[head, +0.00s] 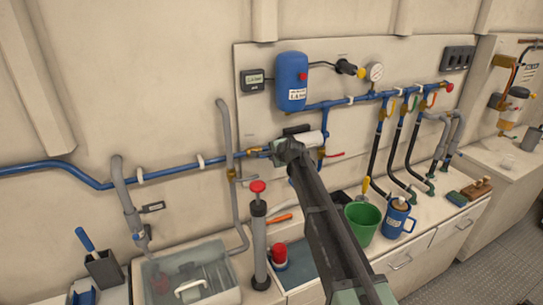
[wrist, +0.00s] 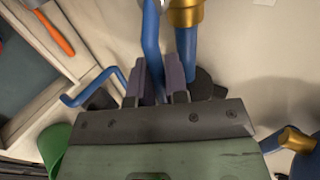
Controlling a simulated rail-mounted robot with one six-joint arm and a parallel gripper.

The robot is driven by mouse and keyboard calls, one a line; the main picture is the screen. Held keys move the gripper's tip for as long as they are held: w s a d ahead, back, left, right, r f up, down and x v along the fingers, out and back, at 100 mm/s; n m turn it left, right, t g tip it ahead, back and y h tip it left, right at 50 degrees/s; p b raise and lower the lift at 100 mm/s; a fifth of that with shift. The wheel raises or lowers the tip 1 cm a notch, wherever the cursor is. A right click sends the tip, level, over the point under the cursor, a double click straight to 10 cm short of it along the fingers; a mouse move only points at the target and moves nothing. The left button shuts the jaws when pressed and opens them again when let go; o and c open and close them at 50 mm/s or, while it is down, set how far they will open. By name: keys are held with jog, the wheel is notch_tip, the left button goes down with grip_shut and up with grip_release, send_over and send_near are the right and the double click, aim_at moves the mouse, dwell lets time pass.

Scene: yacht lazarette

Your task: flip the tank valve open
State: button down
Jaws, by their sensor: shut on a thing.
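My gripper (head: 277,152) is at the wall pipe, beside a brass fitting (head: 258,151) on the blue pipe line. In the wrist view its two purplish fingers (wrist: 157,84) are closed around a slim blue bar (wrist: 152,38), which looks like the tank valve's lever. The bar runs alongside a thicker blue pipe (wrist: 188,55) with a brass fitting (wrist: 186,12) at the top. My gripper and wrist hide most of the valve in the head view, so the lever's full angle cannot be told.
A red lever (head: 336,155) on a brass valve is to the right. Below are a green bucket (head: 362,224), a blue mug (head: 397,219), a hand pump (head: 259,240) and a sink (head: 190,280).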

jog(key=c, duration=1.1)
grip_release()
jog(key=shift+c, duration=0.2)
jog(key=p+v, duration=0.6)
jog(key=v, duration=0.5)
jog(key=shift+f, duration=0.1)
jog(key=s+d+f+n+g+h, duration=0.2)
jog(key=s+d+n+g, duration=0.15)
jog(key=s+d, duration=0.45)
jog(key=s+d+f+n+g+h, duration=0.1)
jog(key=s+d+f+n+g, duration=0.2)
jog(key=s, duration=1)
jog(key=s+d+f+n+g+h, duration=0.15)
jog(key=s+d+n, duration=0.35)
jog(key=s, duration=0.5)
jog(key=s+d+f+b, duration=0.1)
jog(key=s+f+b, duration=0.1)
jog(key=f+b, duration=0.2)
jog(key=s+d+f+g+h+b, duration=0.1)
jog(key=s+d+f+b, duration=0.1)
jog(key=f+b, duration=0.3)
jog(key=shift+s+f+g+b, duration=0.3)
jog(key=shift+s+f, duration=0.35)
jog(key=shift+f, duration=0.2)
